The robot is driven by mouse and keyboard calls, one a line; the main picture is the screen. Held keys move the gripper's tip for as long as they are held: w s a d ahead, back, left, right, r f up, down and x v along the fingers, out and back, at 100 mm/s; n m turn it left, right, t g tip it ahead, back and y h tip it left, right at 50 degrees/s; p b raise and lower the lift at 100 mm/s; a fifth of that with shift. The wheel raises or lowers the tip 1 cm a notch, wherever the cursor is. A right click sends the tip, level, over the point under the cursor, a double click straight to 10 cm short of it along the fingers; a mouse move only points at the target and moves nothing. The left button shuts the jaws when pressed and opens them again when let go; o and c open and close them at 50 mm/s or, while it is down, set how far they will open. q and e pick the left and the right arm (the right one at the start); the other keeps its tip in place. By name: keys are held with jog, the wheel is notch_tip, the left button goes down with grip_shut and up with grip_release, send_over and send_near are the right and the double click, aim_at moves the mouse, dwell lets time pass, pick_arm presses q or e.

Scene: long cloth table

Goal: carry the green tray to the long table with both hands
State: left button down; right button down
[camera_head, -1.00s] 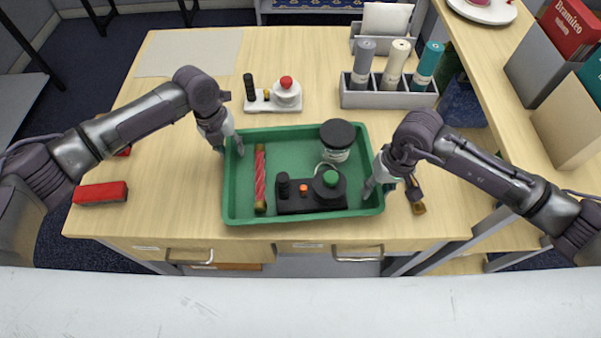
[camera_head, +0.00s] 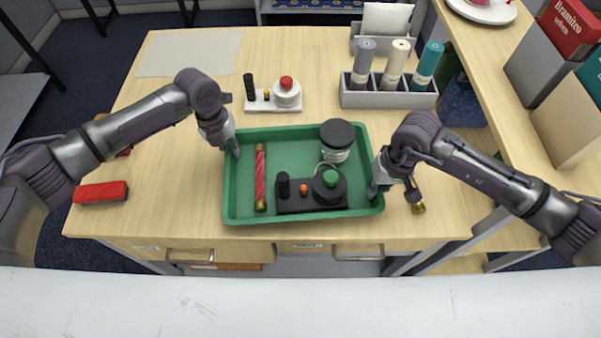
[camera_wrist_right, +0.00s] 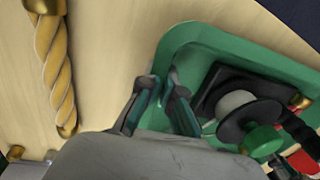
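The green tray (camera_head: 300,217) lies flat on the wooden desk, close to its front edge. It holds a red candle-like stick with gold ends (camera_head: 260,178), a dark-lidded jar (camera_head: 337,142) and a black control box with a green knob (camera_head: 312,196). My left gripper (camera_head: 236,154) is shut on the tray's left rim near the far corner. My right gripper (camera_head: 373,191) is shut on the right rim. In the right wrist view its fingers (camera_wrist_right: 163,90) pinch the tray's wall (camera_wrist_right: 190,38).
A gold twisted rod (camera_wrist_right: 55,70) lies right of the tray. A red block (camera_head: 101,193) is at the left. Behind stand a white device with a red button (camera_head: 285,93) and a grey rack of bottles (camera_head: 385,99). A white surface (camera_head: 300,305) crosses the front.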

pick_arm(q)
jog(key=shift+w+r, duration=0.1)
jog(key=shift+r, duration=0.05)
pick_arm(e)
jog(key=shift+r, duration=0.15)
